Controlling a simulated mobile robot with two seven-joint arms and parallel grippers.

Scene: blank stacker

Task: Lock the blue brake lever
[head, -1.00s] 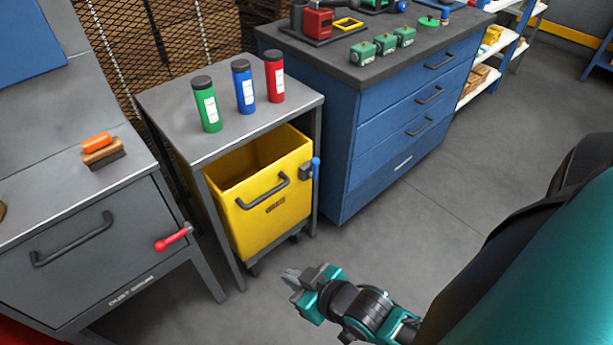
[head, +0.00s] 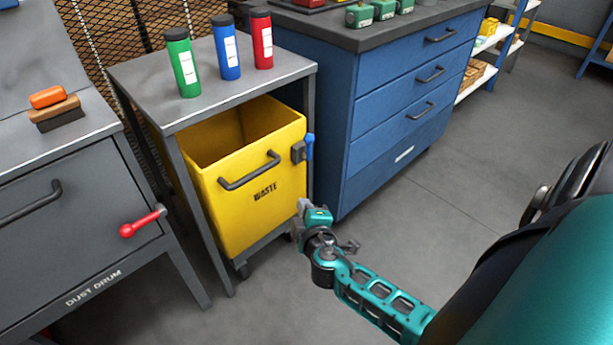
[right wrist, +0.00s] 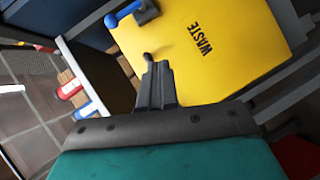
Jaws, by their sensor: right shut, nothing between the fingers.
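The blue brake lever (head: 309,147) sticks up from a dark bracket (head: 298,152) on the right front leg of the grey stand, beside the yellow waste bin. In the right wrist view the blue lever (right wrist: 124,13) lies at the top, ahead of the fingers and to their left. My right gripper (head: 302,207) is below the lever, in front of the bin's lower right corner. Its fingers (right wrist: 156,84) are closed together and empty, apart from the lever. My left gripper is in neither view.
The yellow bin (head: 213,200) has a dark front handle (head: 250,170). A red lever (head: 142,222) sticks out from the grey dust drum cabinet at left. A blue drawer cabinet (head: 380,150) stands at right. Several bottles stand on the stand's top (head: 140,75). Open floor lies at right.

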